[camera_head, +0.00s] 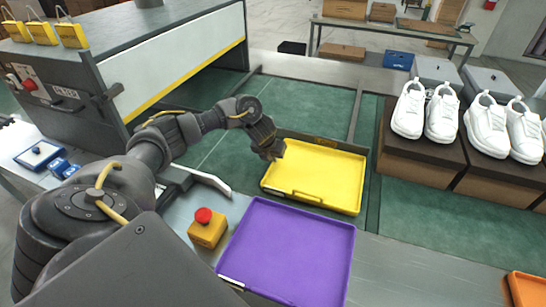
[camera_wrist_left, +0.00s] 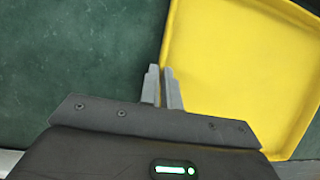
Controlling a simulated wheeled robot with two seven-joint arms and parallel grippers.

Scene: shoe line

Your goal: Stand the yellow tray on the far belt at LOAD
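The yellow tray (camera_head: 318,175) lies about flat over the green far belt (camera_head: 300,105), just beyond the purple tray. A dark marked strip (camera_head: 325,141) runs along its far side; its lettering is too small to read. My left gripper (camera_head: 272,152) is at the tray's far left corner. In the left wrist view, its two fingers (camera_wrist_left: 162,88) are close together, one on each side of the edge of the yellow tray (camera_wrist_left: 240,75), and look closed on it. Whether the tray's underside touches the belt is hidden. My right gripper is not in view.
The purple tray (camera_head: 290,250) lies close in front, beside a yellow box with a red button (camera_head: 207,227). White shoes (camera_head: 442,112) stand on brown boxes (camera_head: 415,160) at right. A grey machine (camera_head: 150,60) stands at left. An orange tray (camera_head: 527,288) is at lower right.

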